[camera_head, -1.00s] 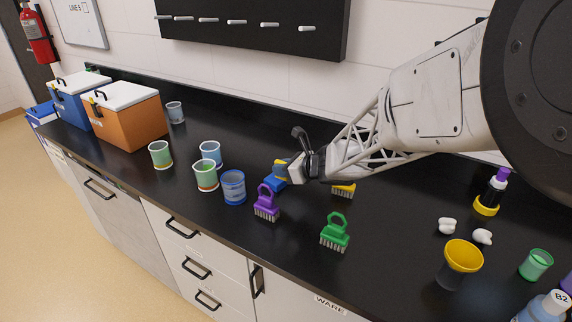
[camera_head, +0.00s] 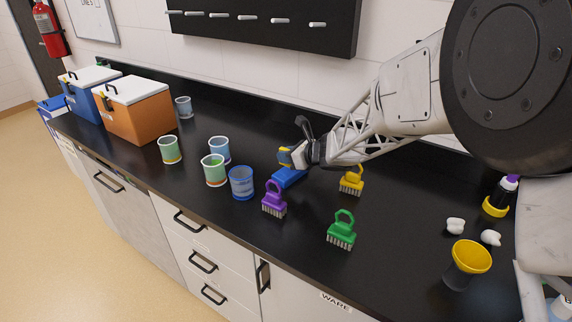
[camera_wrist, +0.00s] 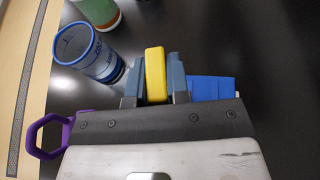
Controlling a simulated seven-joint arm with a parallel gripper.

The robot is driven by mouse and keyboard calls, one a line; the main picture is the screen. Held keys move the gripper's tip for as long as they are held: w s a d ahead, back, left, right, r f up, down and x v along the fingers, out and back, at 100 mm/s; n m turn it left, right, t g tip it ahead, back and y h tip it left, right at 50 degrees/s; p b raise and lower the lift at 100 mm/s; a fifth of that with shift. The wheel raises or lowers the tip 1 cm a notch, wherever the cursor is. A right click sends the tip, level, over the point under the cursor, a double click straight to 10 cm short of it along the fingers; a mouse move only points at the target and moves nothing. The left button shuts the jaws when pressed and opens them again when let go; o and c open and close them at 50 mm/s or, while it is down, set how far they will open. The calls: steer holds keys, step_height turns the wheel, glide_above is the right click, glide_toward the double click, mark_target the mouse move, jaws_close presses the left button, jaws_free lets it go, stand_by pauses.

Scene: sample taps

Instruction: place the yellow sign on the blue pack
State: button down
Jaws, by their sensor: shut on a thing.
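The yellow sign (camera_head: 285,157) is a small yellow block held between the fingertips of my gripper (camera_head: 291,156). In the wrist view the sign (camera_wrist: 155,75) stands between the two blue-grey fingers (camera_wrist: 154,84), which are shut on it. The blue pack (camera_head: 289,177) is a flat blue block lying on the black counter, just below the gripper. In the wrist view the pack (camera_wrist: 212,88) shows to the right of the fingers, partly hidden by the gripper body. The sign appears above the pack and apart from it.
A blue cup (camera_head: 241,183) and purple brush (camera_head: 274,199) stand close by at the front left. A yellow brush (camera_head: 351,181) and green brush (camera_head: 341,231) are to the right. More cups stand left, before the orange cooler (camera_head: 139,119). The counter behind is clear.

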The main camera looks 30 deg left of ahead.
mark_target(287, 165)
steer(key=shift+f, duration=1.7)
steer(key=shift+f, duration=0.2)
steer(key=c, duration=1.1)
jaws_free()
steer(key=shift+r, duration=0.2)
steer(key=shift+d+r, duration=0.1)
steer(key=shift+d, duration=0.1)
steer(key=v, duration=1.1)
steer(key=shift+d, duration=0.3)
